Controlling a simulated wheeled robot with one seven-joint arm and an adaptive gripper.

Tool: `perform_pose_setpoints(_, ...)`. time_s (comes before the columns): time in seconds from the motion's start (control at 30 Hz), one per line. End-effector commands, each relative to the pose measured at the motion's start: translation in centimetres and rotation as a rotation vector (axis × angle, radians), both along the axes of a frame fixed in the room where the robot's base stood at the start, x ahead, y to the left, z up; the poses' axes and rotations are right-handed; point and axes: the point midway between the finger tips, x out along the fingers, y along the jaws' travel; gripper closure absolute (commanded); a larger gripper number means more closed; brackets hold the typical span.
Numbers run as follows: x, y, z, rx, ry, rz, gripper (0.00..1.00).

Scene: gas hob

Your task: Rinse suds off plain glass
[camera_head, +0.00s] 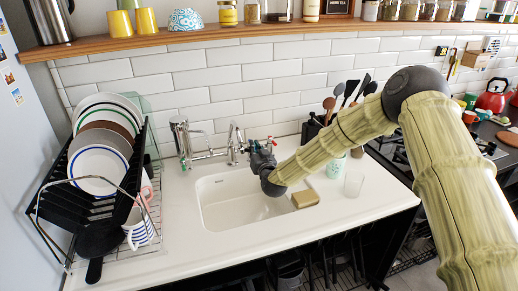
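A clear plain glass (354,184) stands upright on the white counter to the right of the sink (240,205). No suds can be made out on it at this size. The chrome faucet (234,145) rises behind the sink. My gripper (262,146) is over the back of the sink, just right of the faucet and apart from the glass. Small red and green parts show at its fingers; I cannot tell whether they belong to the tap. Its fingers are too small and overlapped to tell open from shut. No running water is visible.
A tan sponge (305,198) sits at the sink's right edge. A pale green patterned cup (335,165) stands behind the glass, near a utensil holder (312,130). A black dish rack (62,190) with plates and mugs fills the left. My arm spans the right side.

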Motion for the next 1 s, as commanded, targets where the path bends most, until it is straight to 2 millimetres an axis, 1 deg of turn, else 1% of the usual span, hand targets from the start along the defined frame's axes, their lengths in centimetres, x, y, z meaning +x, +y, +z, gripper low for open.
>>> perform_pose_setpoints(0.27, 0.2, -0.2, 0.2, 0.002, -0.006, 0.010, 1.00)
perform_pose_setpoints(1.0, 1.2, -1.7, 0.7, 0.007, -0.016, 0.325, 1.00)
